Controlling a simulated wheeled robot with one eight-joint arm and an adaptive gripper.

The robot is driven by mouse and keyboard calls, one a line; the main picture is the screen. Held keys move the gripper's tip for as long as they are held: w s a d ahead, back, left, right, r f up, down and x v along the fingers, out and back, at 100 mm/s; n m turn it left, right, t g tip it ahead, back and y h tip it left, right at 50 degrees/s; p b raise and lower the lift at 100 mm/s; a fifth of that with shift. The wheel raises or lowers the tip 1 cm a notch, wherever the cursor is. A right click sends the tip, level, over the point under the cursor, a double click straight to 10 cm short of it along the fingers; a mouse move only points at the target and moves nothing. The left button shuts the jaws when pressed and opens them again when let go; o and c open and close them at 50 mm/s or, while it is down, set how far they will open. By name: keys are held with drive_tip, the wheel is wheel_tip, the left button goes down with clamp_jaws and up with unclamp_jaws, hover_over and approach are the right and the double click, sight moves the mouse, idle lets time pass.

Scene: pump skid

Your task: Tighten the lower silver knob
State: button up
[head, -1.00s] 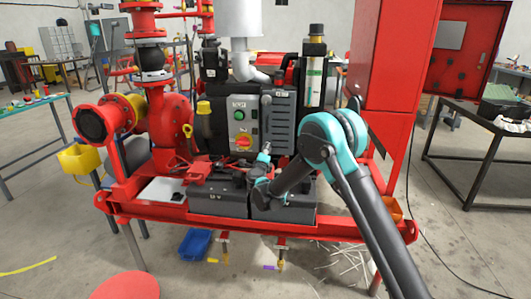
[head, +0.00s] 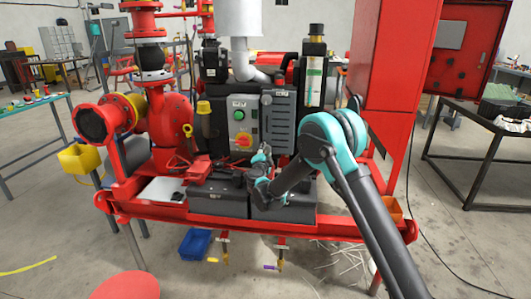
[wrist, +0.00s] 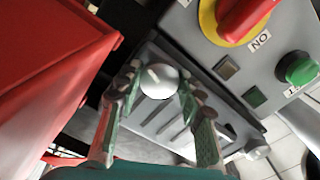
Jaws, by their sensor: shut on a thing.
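The lower silver knob (wrist: 158,81) is a round, bright knob with a pale mark on its face, at the near end of the grey slotted cover in the wrist view. My gripper (wrist: 160,88) has one finger on each side of this knob, shut on it. In the head view my gripper (head: 262,157) is at the bottom of the slotted cover (head: 277,120), and it hides the knob there. A second silver knob (wrist: 257,148) sits at the cover's other end, clear of the fingers.
A red-and-yellow rotary switch (head: 243,140) and a green button (head: 239,115) are on the panel beside the cover. Black boxes (head: 218,200) stand below my gripper. A tall red cabinet (head: 385,60) stands to the right, close to my arm.

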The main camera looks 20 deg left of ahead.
drive_tip(key=shift+n, duration=0.4)
drive_tip(key=o, duration=1.2)
drive_tip(key=shift+c, duration=0.2)
drive_tip(key=shift+s, duration=0.1)
drive_tip(key=v, duration=1.2)
drive_tip(key=shift+f, duration=0.1)
